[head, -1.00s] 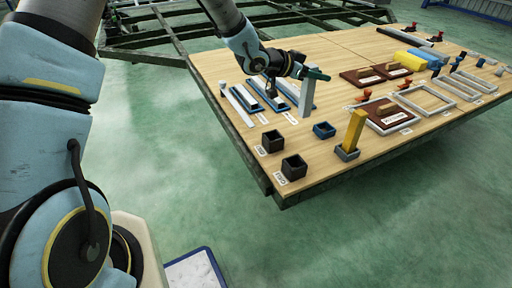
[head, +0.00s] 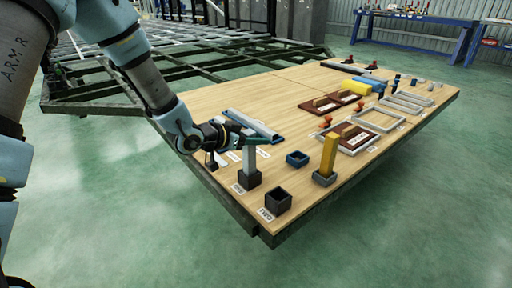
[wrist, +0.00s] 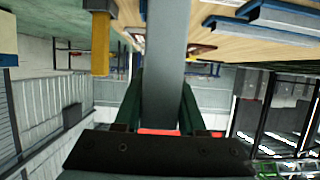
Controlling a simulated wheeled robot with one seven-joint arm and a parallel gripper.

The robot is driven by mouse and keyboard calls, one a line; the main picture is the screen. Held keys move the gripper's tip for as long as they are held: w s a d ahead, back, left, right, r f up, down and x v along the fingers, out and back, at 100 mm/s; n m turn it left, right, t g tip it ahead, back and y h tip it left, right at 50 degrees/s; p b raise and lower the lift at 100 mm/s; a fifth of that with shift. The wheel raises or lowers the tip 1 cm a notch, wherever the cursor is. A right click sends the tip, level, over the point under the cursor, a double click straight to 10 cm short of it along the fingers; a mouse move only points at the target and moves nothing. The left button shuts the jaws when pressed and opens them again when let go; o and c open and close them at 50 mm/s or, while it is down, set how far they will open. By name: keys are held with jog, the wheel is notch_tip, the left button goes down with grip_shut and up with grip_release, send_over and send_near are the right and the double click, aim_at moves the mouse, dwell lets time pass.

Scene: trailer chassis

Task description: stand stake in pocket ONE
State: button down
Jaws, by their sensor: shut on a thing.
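My gripper (head: 254,139) is shut on a grey stake (head: 250,158) near its upper part. In the wrist view the stake (wrist: 165,75) runs between the two green fingers. The stake stands about upright in the head view. Its lower end meets the dark square pocket (head: 248,180) at the table's near left edge, whose small label looks like ONE. The stake's foot appears to be at or inside the pocket mouth; how deep, I cannot tell. The dark pocket marked TWO (head: 278,201) is empty, nearer the table's front corner.
A yellow post (head: 329,154) stands in a grey pocket to the right, and an empty blue pocket (head: 297,159) lies between. Blue and grey bars (head: 252,125) lie behind my gripper. Frames and brown plates cover the right side of the wooden table (head: 215,97).

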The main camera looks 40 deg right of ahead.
jog(key=shift+f, duration=0.95)
jog(key=shift+c, duration=2.4)
grip_release()
jog(key=p+v, duration=0.2)
jog(key=v, duration=1)
